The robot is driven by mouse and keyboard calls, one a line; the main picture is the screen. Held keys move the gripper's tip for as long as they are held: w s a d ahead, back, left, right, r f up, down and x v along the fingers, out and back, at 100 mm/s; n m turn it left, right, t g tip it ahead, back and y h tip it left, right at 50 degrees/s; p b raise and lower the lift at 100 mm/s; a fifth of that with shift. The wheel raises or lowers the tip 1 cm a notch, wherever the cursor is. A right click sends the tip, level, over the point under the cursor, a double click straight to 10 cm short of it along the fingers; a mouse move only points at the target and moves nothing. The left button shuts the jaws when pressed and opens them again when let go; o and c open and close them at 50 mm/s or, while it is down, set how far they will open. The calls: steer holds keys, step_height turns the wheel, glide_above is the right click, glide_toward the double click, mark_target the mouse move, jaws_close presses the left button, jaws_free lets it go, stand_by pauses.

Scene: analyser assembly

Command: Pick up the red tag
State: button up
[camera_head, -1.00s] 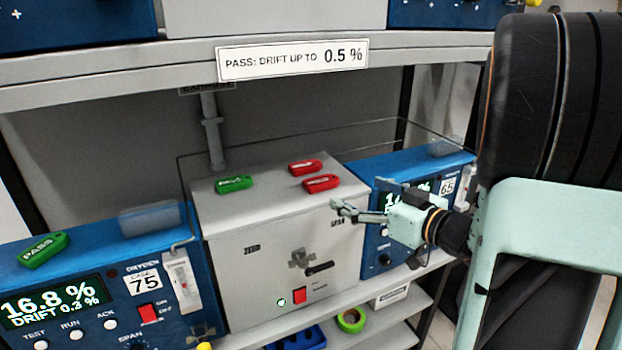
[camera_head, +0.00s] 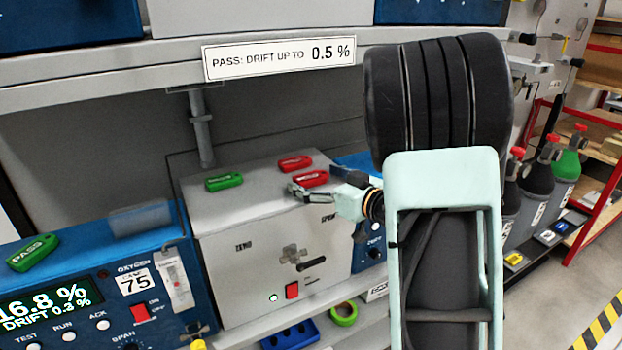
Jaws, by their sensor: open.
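Two red tags lie on top of the grey box (camera_head: 275,245). The farther red tag (camera_head: 295,163) is clear of my gripper in the picture. The nearer red tag (camera_head: 309,178) is just beyond my gripper's fingers and partly overlapped by them. My gripper (camera_head: 298,190) is open and empty at the top front edge of the box, its fingers pointing left. I cannot tell whether it touches the nearer tag.
A green tag (camera_head: 224,182) lies left on the box top. Another green tag (camera_head: 33,252) lies on the blue analyser (camera_head: 120,276) reading 16.8 %. A shelf edge with a drift sign (camera_head: 279,58) runs above. My arm hides most of the right-hand blue analyser (camera_head: 371,240).

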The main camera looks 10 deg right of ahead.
steer(key=c, duration=1.2)
